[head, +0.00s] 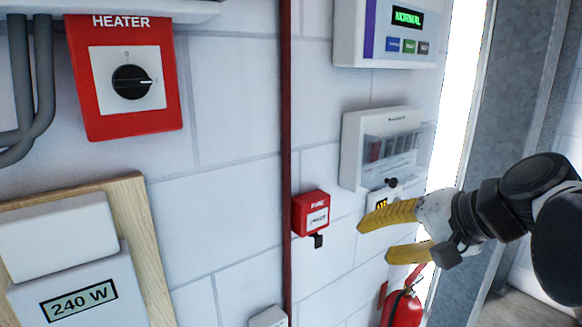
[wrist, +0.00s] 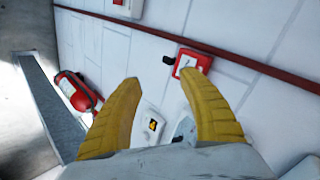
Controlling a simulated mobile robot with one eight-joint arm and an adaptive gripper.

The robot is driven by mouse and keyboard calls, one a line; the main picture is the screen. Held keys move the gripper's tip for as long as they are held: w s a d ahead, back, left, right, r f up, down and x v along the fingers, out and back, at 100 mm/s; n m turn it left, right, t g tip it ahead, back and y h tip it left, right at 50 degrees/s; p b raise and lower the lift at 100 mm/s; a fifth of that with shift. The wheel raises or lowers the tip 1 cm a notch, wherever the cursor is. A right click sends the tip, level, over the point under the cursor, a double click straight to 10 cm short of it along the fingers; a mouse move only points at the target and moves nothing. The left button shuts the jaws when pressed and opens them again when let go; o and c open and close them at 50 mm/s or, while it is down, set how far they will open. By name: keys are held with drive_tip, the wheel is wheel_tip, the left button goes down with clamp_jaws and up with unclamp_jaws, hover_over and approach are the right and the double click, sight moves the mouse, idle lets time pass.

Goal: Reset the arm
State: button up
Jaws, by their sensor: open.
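My gripper (head: 388,240) has two yellow ribbed fingers and comes in from the right in the head view. The fingers are spread apart with nothing between them. In the wrist view the gripper (wrist: 160,95) also shows open and empty, with the white wall beyond the fingertips. My dark arm enters from the right edge of the head view. The gripper is in front of the wall, to the right of a small red fire box (head: 312,214). It hides part of a small plate with a yellow display (head: 381,203).
A red heater switch (head: 128,78) and a 240 W display box (head: 78,300) are on the left wall. A red pipe (head: 285,130) runs down the wall. A white breaker box (head: 350,150) and a status panel (head: 385,50) are above my gripper. A fire extinguisher (head: 402,308) hangs below it.

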drive_tip(key=s+d+f+n+h+b, duration=0.1)
drive_tip(key=f+b, duration=0.4)
drive_tip(key=f, duration=0.7)
drive_tip(key=s+d+f+n+h+b, duration=0.1)
drive_tip(key=s+f+n+h+b, duration=0.2)
drive_tip(key=f, duration=0.9)
drive_tip(key=s+d+f+n+g+h+b, duration=0.1)
drive_tip(key=s+f+b, duration=0.5)
drive_tip(key=f, duration=0.6)
drive_tip(key=shift+s+f+n+h+b, duration=0.3)
drive_tip(key=shift+f+n+h+b, duration=0.15)
drive_tip(key=shift+b, duration=0.7)
drive_tip(key=shift+d+r, duration=0.1)
